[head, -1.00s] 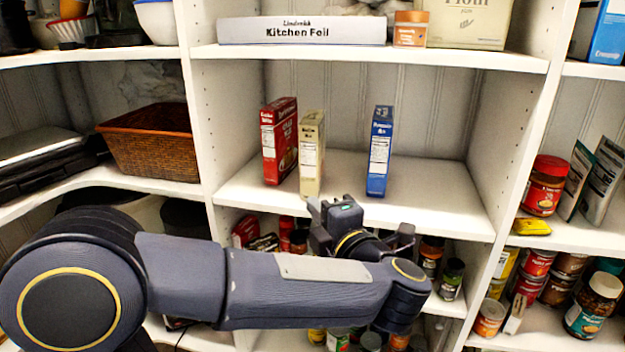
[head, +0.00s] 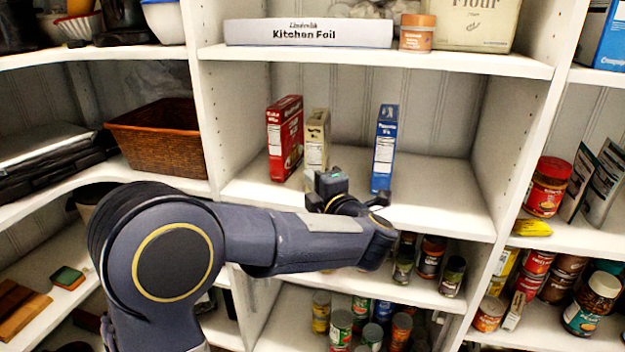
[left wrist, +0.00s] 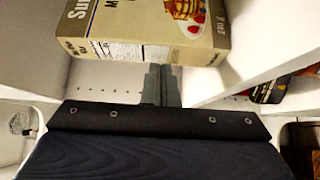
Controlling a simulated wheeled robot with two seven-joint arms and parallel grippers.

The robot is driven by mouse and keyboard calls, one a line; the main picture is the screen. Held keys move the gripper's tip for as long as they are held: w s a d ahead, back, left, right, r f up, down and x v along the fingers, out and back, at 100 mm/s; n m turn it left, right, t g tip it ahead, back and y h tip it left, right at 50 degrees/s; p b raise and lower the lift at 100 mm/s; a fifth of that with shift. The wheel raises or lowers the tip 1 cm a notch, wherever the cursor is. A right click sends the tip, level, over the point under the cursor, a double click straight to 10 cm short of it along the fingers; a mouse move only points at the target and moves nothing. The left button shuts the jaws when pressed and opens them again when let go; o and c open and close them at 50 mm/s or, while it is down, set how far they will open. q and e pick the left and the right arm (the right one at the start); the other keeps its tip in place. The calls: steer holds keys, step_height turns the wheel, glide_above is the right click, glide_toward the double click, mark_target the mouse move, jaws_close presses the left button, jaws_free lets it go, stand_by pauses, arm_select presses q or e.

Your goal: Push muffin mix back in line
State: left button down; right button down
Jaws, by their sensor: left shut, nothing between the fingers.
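The muffin mix is a beige box (head: 317,138) standing upright on the middle shelf, between a red box and a blue box, nearer the red one. Its lower part is hidden behind my left gripper (head: 326,188) in the head view. In the left wrist view the beige box (left wrist: 145,35) fills the top, with its printed front and side panel showing. The shut fingers of my left gripper (left wrist: 162,72) point at its lower edge, with nothing between them. They look at or very near the box; I cannot tell whether they touch. My right gripper is not in view.
The red box (head: 285,138) stands close left of the muffin mix and the blue box (head: 384,148) stands to its right across a gap. The shelf (head: 440,205) is bare to the right. Jars and cans (head: 430,258) crowd the shelf below.

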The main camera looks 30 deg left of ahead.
arm_select(q)
steer(key=w, duration=0.4)
steer(key=w+a, duration=0.1)
steer(key=shift+w+b, duration=0.4)
steer(key=shift+s+f, duration=0.1)
